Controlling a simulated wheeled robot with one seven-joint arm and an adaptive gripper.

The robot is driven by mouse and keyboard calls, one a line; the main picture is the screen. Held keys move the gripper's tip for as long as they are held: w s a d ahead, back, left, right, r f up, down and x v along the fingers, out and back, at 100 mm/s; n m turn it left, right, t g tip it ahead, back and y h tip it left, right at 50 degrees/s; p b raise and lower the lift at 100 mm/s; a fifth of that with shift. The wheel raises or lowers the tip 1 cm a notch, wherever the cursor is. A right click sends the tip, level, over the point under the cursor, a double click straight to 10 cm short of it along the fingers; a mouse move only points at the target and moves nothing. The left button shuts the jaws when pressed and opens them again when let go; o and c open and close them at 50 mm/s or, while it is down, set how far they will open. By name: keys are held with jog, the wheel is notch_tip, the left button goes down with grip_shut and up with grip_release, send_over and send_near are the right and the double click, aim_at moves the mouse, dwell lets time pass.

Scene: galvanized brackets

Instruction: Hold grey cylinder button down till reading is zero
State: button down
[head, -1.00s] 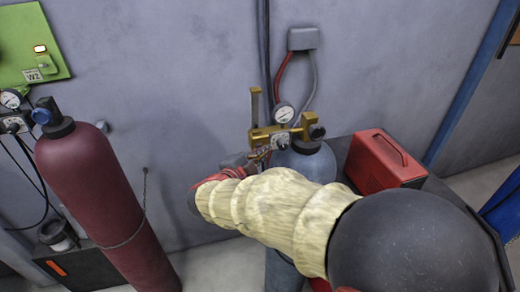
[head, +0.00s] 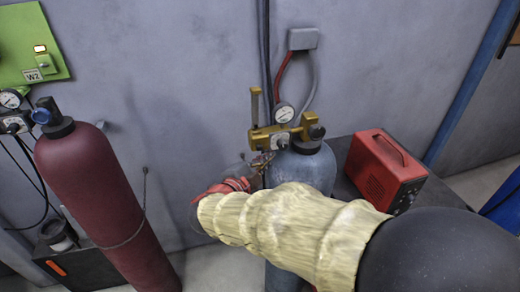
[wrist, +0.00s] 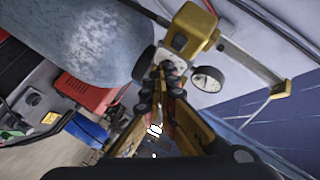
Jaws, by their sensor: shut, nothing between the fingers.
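The grey cylinder (head: 308,168) stands upright against the wall, with a brass regulator (head: 262,137) on top. A round white gauge (head: 284,113) sits on the regulator; its needle is too small to read. A pale plate with a dark button (head: 281,141) is on the regulator's front. My gripper (head: 264,160) is just below and left of the plate. In the wrist view, my gripper (wrist: 170,72) is shut and empty, its tips overlapping the pale plate (wrist: 174,67) beside the gauge (wrist: 208,79). The tips hide the button there, so I cannot tell whether they touch it.
A maroon cylinder (head: 88,180) with its own gauge (head: 11,98) stands at left, below a green panel (head: 30,45). A red box (head: 385,170) sits right of the grey cylinder. A grey wall box (head: 303,38) with cables hangs above.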

jog(key=s, duration=0.1)
jog(key=s+d, duration=0.1)
jog(key=s, duration=0.1)
jog(key=shift+s, duration=0.15)
dwell(0.4)
